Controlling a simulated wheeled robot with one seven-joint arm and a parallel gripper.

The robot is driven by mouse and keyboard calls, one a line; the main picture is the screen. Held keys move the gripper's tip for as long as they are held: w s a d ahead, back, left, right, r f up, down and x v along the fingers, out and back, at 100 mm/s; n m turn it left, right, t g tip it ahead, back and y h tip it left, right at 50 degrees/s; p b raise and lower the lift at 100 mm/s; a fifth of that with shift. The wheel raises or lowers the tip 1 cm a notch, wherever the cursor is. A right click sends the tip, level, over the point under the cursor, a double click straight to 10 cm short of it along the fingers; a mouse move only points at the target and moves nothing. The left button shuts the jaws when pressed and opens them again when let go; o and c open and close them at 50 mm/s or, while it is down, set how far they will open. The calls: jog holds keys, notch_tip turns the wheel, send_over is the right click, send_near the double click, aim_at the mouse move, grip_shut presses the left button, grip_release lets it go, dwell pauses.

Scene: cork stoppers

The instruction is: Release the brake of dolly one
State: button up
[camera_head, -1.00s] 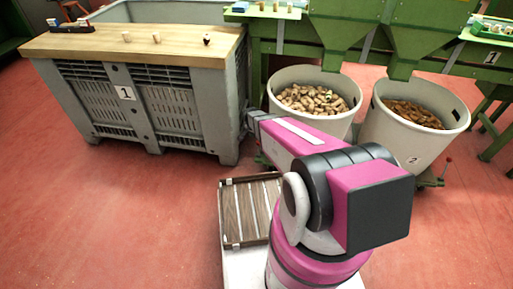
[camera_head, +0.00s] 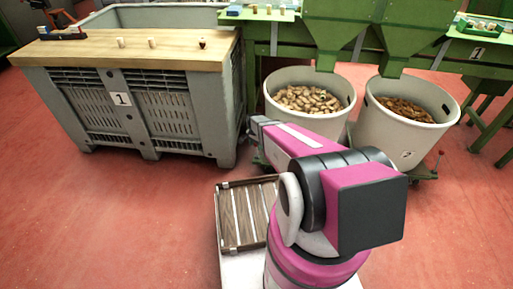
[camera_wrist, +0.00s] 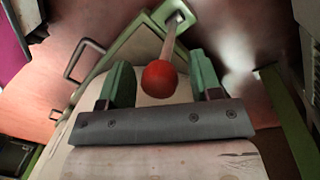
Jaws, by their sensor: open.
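In the wrist view, a brake lever with a red ball knob (camera_wrist: 159,78) on a pale rod stands up from a green frame (camera_wrist: 183,18). My gripper (camera_wrist: 163,82) is open, with one green finger on each side of the knob and gaps between. Nothing is held. In the head view, the left white tub (camera_head: 308,118) full of corks stands behind my arm, which hides its dolly and lever. The right tub (camera_head: 398,138), marked 2, stands on a green dolly (camera_head: 425,173) with its own red-knobbed lever (camera_head: 440,153).
A grey crate (camera_head: 180,112) marked 1, with a wooden top (camera_head: 100,50), stands at the left. Green machine hoppers (camera_head: 325,32) hang above the tubs. A slatted wooden tray (camera_head: 231,218) lies beside my arm. The red floor at the left is clear.

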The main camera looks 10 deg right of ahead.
jog(key=shift+s+f, duration=0.1)
jog(key=shift+f, duration=0.85)
grip_shut()
jog(key=shift+s+a+t, duration=0.15)
jog(key=shift+s+t, duration=0.25)
jog(key=shift+s, duration=0.25)
jog(key=shift+s+a+f, duration=0.2)
jog(key=shift+s+f, duration=0.1)
jog(key=shift+s, duration=0.2)
jog(key=shift+s+a+f, duration=0.15)
jog(key=shift+s+f, duration=0.1)
jog(key=shift+s, duration=0.2)
jog(key=shift+f, duration=0.15)
